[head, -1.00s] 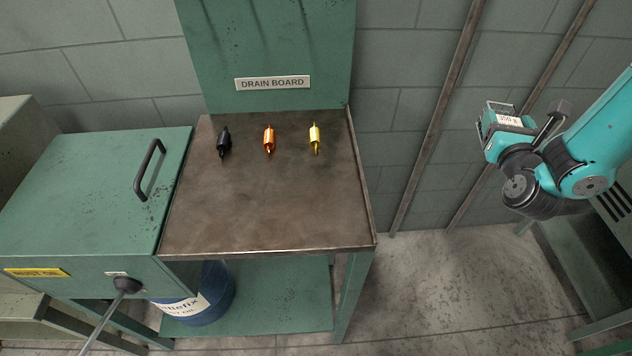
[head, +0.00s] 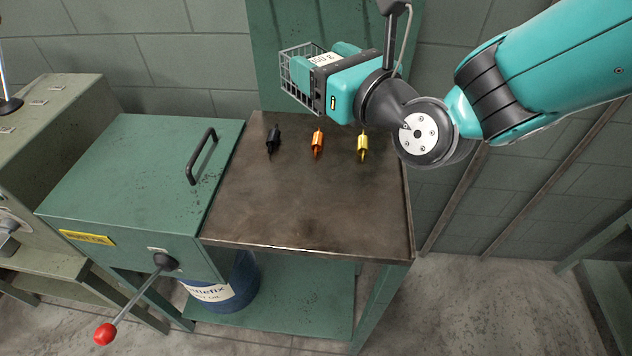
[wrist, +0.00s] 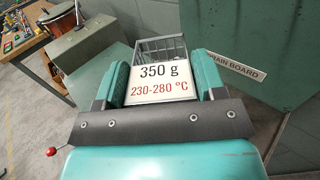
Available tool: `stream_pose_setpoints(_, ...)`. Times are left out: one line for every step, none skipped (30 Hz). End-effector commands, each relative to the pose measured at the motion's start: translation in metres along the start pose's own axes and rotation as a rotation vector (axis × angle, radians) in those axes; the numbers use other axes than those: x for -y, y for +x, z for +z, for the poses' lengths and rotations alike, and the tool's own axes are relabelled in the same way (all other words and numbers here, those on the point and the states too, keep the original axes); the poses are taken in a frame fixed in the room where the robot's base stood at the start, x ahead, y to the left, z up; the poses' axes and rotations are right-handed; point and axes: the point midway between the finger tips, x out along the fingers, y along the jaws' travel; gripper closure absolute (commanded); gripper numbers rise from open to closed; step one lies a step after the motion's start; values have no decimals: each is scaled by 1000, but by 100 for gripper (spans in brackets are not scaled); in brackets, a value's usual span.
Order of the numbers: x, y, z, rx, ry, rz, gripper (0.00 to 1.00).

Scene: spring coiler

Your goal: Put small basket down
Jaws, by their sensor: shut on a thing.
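The small wire basket (head: 295,72) is held in my gripper (head: 318,80), up in the air above the back of the drain board bench (head: 300,205). In the wrist view the basket (wrist: 160,48) shows as a grey wire cage beyond the teal fingers of my gripper (wrist: 163,80). A white label (wrist: 160,82) reading 350 g and 230-280 °C lies between the fingers. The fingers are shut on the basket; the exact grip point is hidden.
Black (head: 273,141), orange (head: 318,142) and yellow (head: 363,145) spindle-shaped parts stand along the bench's back. The front of the bench top is bare. At left is a green lidded box (head: 140,170) with a handle and a red-knobbed lever (head: 106,333).

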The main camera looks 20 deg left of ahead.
Motion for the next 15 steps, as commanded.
stream_pose_setpoints(-5, 1, -3, 1, 0, 11, 82)
stream_pose_setpoints(-6, 1, -7, -1, -1, 14, 82)
stream_pose_setpoints(-7, 1, -15, -2, -1, 16, 82)
stream_pose_setpoints(-7, 1, -22, -4, 1, 16, 82)
stream_pose_setpoints(-7, 1, -31, -5, 0, 16, 82)
stream_pose_setpoints(-6, 1, -43, -5, 1, 15, 82)
stream_pose_setpoints(-6, 1, -53, -5, 1, 14, 82)
stream_pose_setpoints(-6, 1, -62, -5, 1, 14, 82)
stream_pose_setpoints(-6, 1, -74, -4, 1, 13, 82)
stream_pose_setpoints(-6, 1, -83, -4, 1, 13, 82)
stream_pose_setpoints(-6, 1, -92, -4, 1, 13, 82)
stream_pose_setpoints(-6, 1, -103, -3, 1, 14, 82)
stream_pose_setpoints(-6, 1, -111, -4, 1, 14, 82)
stream_pose_setpoints(-6, 1, -119, -3, 1, 13, 82)
stream_pose_setpoints(-6, 1, -128, -2, 1, 13, 82)
